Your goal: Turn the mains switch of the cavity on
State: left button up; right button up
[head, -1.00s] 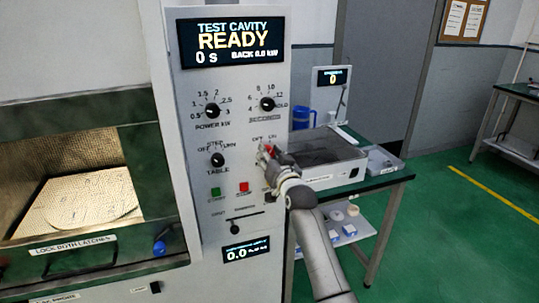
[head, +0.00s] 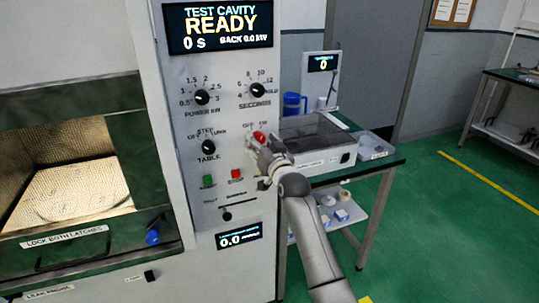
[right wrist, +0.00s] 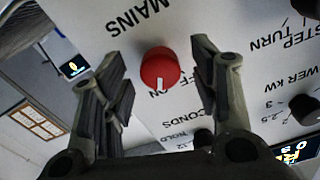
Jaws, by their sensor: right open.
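In the right wrist view the knob (right wrist: 160,66) sits under the word MAINS, with OFF and ON lettering partly hidden. Its white mark points down in that view, towards the lettering; I cannot tell exactly which word it meets. My right gripper (head: 257,158) is open just below the knob in the head view. In the wrist view its fingers stand apart on either side of the knob, without visible contact. My left gripper is not in view.
The display (head: 218,27) reads TEST CAVITY READY. Black power, seconds and table knobs, a green button (head: 208,181) and a red stop button (head: 236,174) share the panel. The lit cavity (head: 75,185) is at left. A side table with a grey-topped box (head: 315,140) stands at right.

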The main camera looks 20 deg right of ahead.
jog(key=s, duration=1.1)
jog(key=shift+d, duration=0.2)
jog(key=shift+f, duration=0.15)
notch_tip(320, 180, down, 23)
jog(key=s+a+n+g, duration=0.1)
jog(key=s+a+g, duration=0.1)
jog(key=g, duration=0.2)
jog(key=s+f+n+g, duration=0.15)
jog(key=s+f, duration=0.25)
jog(key=f, duration=0.4)
jog(key=s+f+g, duration=0.2)
jog(key=s+f, duration=0.2)
jog(key=f, duration=0.3)
jog(key=s+f+g, duration=0.1)
jog(key=s+f, duration=0.3)
jog(key=f, duration=0.4)
jog(key=s+f+n+g, duration=0.1)
jog(key=s+f, duration=0.6)
jog(key=s, duration=0.7)
jog(key=s+d+f+g, duration=0.1)
jog(key=s+f+g, duration=0.3)
jog(key=s+f, duration=0.4)
jog(key=s+d+f+n+g, duration=0.1)
jog(key=s+f+g, duration=0.2)
jog(key=s, duration=1.9)
notch_tip(320, 180, down, 5)
jog(key=shift+s+d+r+n+h, duration=0.1)
jog(key=shift+s+d+n+h, duration=0.05)
jog(key=shift+d+n+h, duration=0.15)
